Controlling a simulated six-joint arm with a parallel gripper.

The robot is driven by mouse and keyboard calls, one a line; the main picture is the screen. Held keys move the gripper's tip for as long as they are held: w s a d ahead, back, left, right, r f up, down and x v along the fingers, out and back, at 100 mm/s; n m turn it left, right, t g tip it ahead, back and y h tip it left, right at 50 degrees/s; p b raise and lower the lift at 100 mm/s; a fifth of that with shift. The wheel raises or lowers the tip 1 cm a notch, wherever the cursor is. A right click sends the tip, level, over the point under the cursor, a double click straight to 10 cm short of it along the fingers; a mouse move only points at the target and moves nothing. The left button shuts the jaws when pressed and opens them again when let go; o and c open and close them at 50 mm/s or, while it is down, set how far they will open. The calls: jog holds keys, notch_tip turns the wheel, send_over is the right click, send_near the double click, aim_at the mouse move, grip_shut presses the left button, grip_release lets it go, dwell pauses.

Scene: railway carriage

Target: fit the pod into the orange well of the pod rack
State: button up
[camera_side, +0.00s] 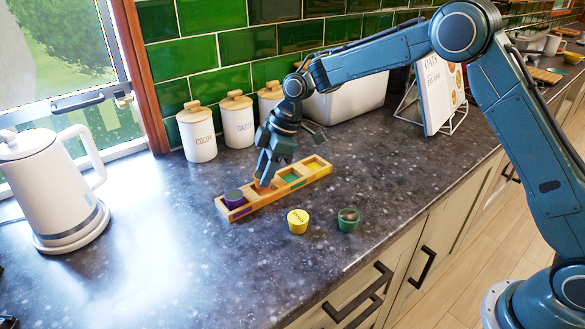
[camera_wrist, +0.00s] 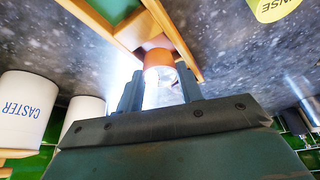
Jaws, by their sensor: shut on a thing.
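The pod rack (camera_side: 274,194) is a long wooden tray on the dark counter, with coloured wells in a row. My gripper (camera_side: 264,179) points down over the second well from the left. In the wrist view, my gripper (camera_wrist: 160,84) is shut on an orange pod (camera_wrist: 158,57) with a bright, glaring end. The pod is at a brownish-orange well (camera_wrist: 153,42), close to the rack's wooden wall. I cannot tell how deep it sits. My fingers mostly hide this well in the side view. A purple pod (camera_side: 234,196) sits in the leftmost well; the green well (camera_side: 291,177) and yellow well (camera_side: 315,166) look empty.
A yellow pod (camera_side: 298,222) and a green pod (camera_side: 348,220) stand on the counter in front of the rack. White canisters (camera_side: 197,135) stand behind it, a white kettle (camera_side: 50,190) at left. The front-left counter is clear.

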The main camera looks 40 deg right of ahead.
jog(key=shift+f, duration=0.8)
jog(key=shift+o, duration=0.2)
jog(key=shift+f, duration=0.45)
